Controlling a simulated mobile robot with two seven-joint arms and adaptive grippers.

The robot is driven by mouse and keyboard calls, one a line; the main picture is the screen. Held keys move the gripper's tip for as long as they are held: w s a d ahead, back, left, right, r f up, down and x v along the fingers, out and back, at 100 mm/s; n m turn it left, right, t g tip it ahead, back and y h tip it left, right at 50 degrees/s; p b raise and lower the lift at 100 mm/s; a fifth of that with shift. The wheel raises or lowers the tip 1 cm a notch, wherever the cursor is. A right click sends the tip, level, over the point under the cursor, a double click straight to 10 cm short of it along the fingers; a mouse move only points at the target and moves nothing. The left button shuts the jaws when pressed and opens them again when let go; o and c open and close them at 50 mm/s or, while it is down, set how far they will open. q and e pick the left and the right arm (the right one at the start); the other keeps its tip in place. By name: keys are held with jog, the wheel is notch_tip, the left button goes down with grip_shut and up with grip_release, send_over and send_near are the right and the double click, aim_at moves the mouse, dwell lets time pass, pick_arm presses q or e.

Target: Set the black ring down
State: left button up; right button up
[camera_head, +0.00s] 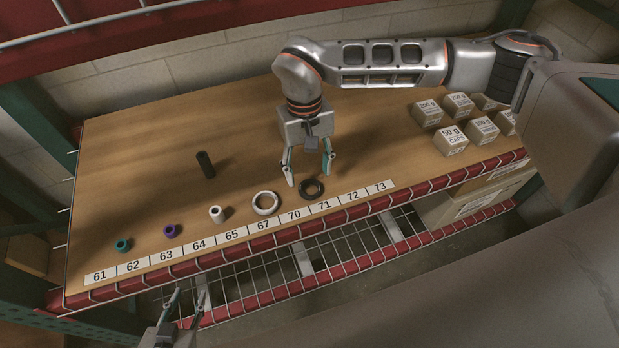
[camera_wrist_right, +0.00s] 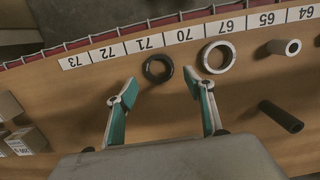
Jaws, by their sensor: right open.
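The black ring (camera_head: 309,197) lies flat on the wooden shelf board, just behind the number labels 70 and 71. It also shows in the right wrist view (camera_wrist_right: 146,70), beyond the fingertips and lying free. My right gripper (camera_head: 309,177) is open and empty, pointing down behind the ring. Its two spread fingers show in the right wrist view (camera_wrist_right: 166,90), apart from the ring. My left gripper (camera_head: 186,299) is at the bottom left, in front of the shelf edge, with its fingers apart and nothing visible between them.
A larger white ring (camera_head: 256,208) lies left of the black ring. Several small boxes (camera_head: 451,140) stand at the right. The board's middle is clear.

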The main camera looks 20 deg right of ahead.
jog(key=shift+w+r, duration=0.2)
jog(key=shift+r, duration=1.4)
jog(key=shift+s, duration=0.1)
